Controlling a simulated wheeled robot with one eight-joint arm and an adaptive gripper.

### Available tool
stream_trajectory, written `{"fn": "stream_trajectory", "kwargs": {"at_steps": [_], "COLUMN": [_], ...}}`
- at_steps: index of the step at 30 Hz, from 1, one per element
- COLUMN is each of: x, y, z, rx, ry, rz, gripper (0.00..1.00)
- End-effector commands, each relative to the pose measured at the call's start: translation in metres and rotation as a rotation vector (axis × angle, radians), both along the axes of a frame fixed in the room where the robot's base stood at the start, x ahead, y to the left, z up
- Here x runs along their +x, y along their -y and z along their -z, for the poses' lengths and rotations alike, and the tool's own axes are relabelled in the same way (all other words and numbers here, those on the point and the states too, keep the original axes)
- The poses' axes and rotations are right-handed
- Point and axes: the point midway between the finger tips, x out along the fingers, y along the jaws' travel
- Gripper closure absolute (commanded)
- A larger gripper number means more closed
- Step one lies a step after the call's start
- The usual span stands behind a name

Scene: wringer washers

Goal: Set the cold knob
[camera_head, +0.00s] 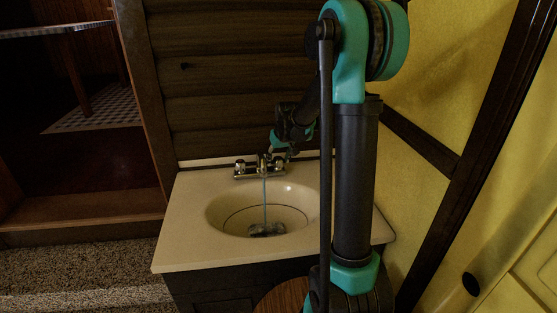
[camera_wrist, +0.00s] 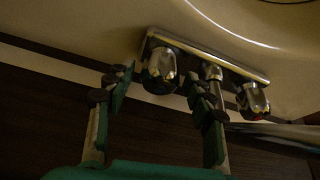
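A chrome faucet (camera_head: 260,167) with two knobs stands at the back of the sink. In the wrist view the picture is turned over, with the sink at the top. The knob on the right in the head view shows at left in the wrist view (camera_wrist: 162,68); the other knob (camera_wrist: 253,101) is at right there. I cannot read which is marked cold. My gripper (camera_wrist: 160,80) is open, its two fingers spread with the nearer knob between or just beyond their tips. Contact cannot be told. In the head view my gripper is small and partly hidden above the faucet's right end.
A thin bluish stream (camera_head: 265,200) runs from the spout into the basin (camera_head: 223,215). The cream countertop (camera_head: 185,235) is clear. A dark slatted wall (camera_head: 215,90) stands behind, a yellow wall (camera_head: 440,90) at right, and an open wooden cabinet (camera_head: 90,205) at left.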

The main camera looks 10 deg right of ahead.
Motion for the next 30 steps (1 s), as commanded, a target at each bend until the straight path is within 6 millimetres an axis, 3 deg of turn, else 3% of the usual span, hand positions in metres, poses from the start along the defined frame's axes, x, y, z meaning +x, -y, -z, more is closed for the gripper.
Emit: {"fn": "stream_trajectory", "kwargs": {"at_steps": [11, 24, 30], "x": [-0.004, -0.033, -0.042], "y": [0.001, 0.006, 0.007], "z": [-0.008, -0.079, -0.103], "rx": [0.000, 0.000, 0.000], "ry": [0.000, 0.000, 0.000], "rz": [0.000, 0.000, 0.001], "gripper": [0.46, 0.46, 0.46]}}
